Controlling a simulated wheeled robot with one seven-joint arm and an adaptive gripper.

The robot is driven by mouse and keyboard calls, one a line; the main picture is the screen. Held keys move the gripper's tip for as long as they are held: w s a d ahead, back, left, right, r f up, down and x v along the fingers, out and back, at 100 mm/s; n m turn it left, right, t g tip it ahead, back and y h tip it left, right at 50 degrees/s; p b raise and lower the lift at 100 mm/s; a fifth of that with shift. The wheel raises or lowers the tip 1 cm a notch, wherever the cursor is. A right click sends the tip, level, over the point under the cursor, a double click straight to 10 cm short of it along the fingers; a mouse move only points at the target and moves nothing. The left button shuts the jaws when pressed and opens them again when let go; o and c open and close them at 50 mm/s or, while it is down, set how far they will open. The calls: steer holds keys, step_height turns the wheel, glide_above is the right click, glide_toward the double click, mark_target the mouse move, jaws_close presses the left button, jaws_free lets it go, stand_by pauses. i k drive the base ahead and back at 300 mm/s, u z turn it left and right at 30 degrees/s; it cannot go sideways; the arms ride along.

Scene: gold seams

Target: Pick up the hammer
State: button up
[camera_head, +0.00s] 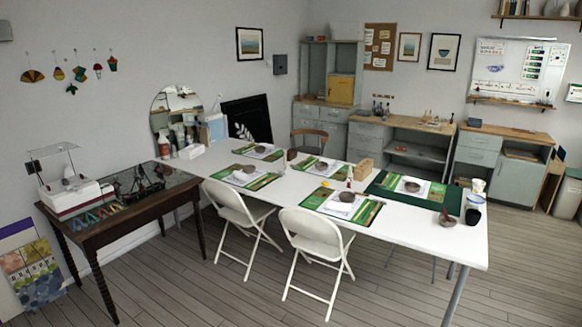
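I cannot make out a hammer for certain in the head view. A cluster of small dark items (138,187) lies on the dark wooden table at the left, too small to tell apart. Other small items (432,121) stand on the wooden-topped bench at the back, also too small to name. My gripper and arm are not in view.
A long white table (415,234) with mats, bowls and cups fills the middle. Two white folding chairs (237,212) (315,240) stand at its front side. The dark table (95,232) is at the left. Plank floor (190,285) is clear in front.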

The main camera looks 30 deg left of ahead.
mark_target(296, 166)
steer(key=u, duration=0.65)
steer(key=i, duration=0.65)
steer(key=u, duration=1.5)
steer(key=i, duration=2.8)
steer(key=z, duration=0.65)
